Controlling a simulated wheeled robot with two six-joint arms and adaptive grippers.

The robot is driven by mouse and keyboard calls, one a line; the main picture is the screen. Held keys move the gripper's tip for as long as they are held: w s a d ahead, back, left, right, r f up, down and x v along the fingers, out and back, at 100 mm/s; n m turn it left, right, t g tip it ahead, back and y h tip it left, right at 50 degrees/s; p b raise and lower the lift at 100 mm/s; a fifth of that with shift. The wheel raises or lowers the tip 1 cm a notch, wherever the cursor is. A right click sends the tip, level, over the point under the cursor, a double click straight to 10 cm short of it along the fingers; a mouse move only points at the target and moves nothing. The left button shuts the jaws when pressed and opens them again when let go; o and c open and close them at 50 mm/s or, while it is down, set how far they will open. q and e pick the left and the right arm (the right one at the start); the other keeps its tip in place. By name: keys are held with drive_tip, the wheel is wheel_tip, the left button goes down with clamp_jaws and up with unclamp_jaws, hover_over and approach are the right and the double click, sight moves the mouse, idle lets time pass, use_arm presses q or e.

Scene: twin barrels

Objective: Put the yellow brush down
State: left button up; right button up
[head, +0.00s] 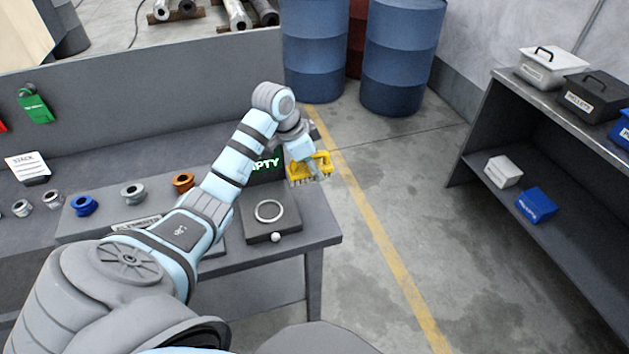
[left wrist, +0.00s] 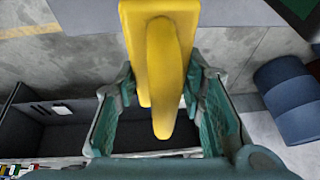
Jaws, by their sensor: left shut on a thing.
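The yellow brush (head: 322,163) is held by my left gripper (head: 312,163) near the right end of the grey workbench (head: 318,222). Its bristles point down in the head view. In the left wrist view the yellow brush (left wrist: 160,60) lies between the two green-padded fingers of my left gripper (left wrist: 163,115). The floor shows behind it there. The head view does not make clear whether the brush is over the bench edge or beyond it. My right gripper is in neither view.
Blue barrels (head: 402,60) stand behind. A shelf (head: 540,175) with boxes stands at right. Floor between is clear.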

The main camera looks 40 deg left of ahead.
sight(314, 179)
use_arm(q)
drive_tip(key=f, duration=0.4)
drive_tip(key=shift+s+d+f, duration=0.1)
drive_tip(key=shift+s+f, duration=0.05)
drive_tip(key=shift+s, duration=0.1)
drive_tip(key=shift+w, duration=0.1)
drive_tip(key=shift+f, duration=0.1)
drive_tip(key=shift+f, duration=0.35)
drive_tip(key=o, duration=1)
drive_tip(key=p+v, duration=0.1)
drive_tip(key=v, duration=1.2)
drive_tip(key=shift+w+d, duration=0.1)
